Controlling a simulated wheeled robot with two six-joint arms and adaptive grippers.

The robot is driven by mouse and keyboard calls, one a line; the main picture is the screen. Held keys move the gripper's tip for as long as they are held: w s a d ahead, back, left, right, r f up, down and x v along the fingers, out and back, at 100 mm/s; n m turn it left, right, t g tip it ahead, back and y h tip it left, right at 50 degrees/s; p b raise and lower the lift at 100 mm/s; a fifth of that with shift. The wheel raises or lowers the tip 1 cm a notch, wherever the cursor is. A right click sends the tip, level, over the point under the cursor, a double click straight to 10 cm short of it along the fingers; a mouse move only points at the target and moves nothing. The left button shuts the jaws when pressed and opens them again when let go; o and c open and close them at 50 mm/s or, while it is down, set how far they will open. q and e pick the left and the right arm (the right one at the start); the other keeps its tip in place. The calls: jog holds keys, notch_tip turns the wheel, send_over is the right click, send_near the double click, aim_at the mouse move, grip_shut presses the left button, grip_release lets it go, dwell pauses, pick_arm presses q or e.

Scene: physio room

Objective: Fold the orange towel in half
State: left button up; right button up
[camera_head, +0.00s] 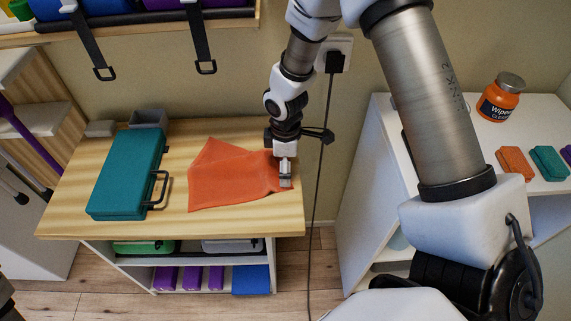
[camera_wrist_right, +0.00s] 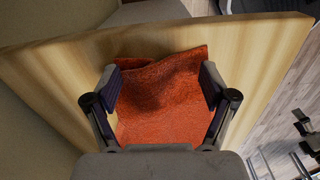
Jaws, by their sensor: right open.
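The orange towel (camera_head: 232,181) lies spread with some wrinkles on the wooden top of a low cabinet, and its outline is uneven. My right gripper (camera_head: 286,178) is over the towel's right end and points down at it. In the right wrist view the towel (camera_wrist_right: 165,105) fills the space between the two spread fingers of my right gripper (camera_wrist_right: 160,84). The gripper is open, and I cannot tell whether the fingertips touch the cloth. It hides part of the towel's right edge in the head view. My left gripper is not in view.
A teal case (camera_head: 128,172) with a dark handle lies left of the towel, and a grey box (camera_head: 148,118) stands behind it. The wooden top (camera_head: 240,224) is bare in front of the towel. A black cable (camera_head: 318,215) hangs at the right. A white shelf (camera_head: 372,150) stands farther right.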

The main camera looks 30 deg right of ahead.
jog(key=shift+f, duration=0.7)
jog(key=shift+s+a, duration=0.1)
jog(key=shift+s, duration=0.05)
jog(key=c, duration=1.3)
jog(key=o, duration=1.3)
jog(key=shift+f, duration=0.1)
